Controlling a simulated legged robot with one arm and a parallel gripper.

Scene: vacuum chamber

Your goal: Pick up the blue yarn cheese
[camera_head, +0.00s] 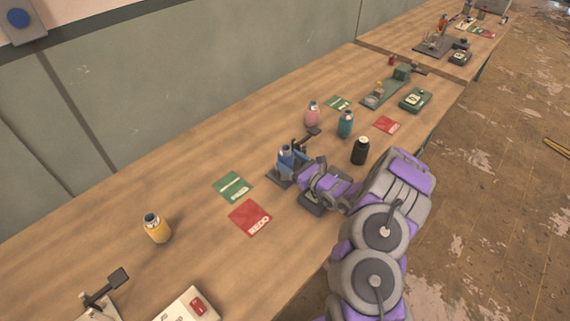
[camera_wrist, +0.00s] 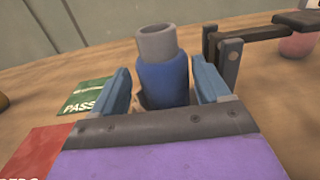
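The blue yarn cheese (camera_head: 285,154) is a small blue spool with a grey neck. It stands upright on a dark stand on the long wooden bench. In the wrist view the blue yarn cheese (camera_wrist: 163,82) is in the middle, between the two blue fingers of my gripper (camera_wrist: 160,70). The fingers are apart, one on each side, with a narrow gap visible at the left; contact on the right is unclear. In the head view my purple and grey gripper (camera_head: 295,162) reaches in from the right. The spool's lower part is hidden.
A dark lever arm (camera_wrist: 245,36) stands just right of the spool. Pink (camera_head: 312,114), teal (camera_head: 345,123) and black (camera_head: 360,151) spools stand beyond. A green PASS card (camera_head: 233,187), a red REDO card (camera_head: 250,217) and a yellow spool (camera_head: 157,227) are to the left.

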